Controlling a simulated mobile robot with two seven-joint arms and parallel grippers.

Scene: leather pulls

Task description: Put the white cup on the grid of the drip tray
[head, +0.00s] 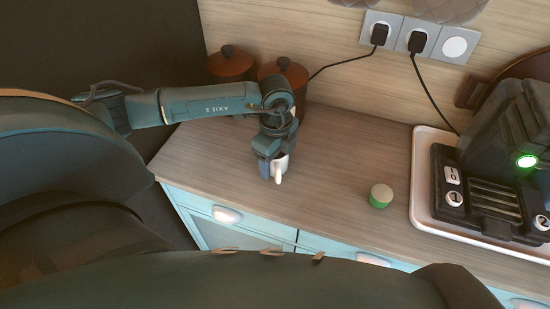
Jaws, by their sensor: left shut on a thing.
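The white cup (281,165) shows in the head view over the left part of the wooden counter. My left gripper (270,165) points down and is shut on it, hiding part of the cup. I cannot tell whether the cup touches the counter. The drip tray (495,199), with its slatted grid, is at the right, at the front of the dark coffee machine (500,145). The cup is well to the left of the grid. My right gripper is not in view.
A small green and white container (380,196) stands between the cup and the machine's white tray (421,165). Brown lidded pots (231,64) stand behind my left arm. Black cables run from the wall sockets (381,32).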

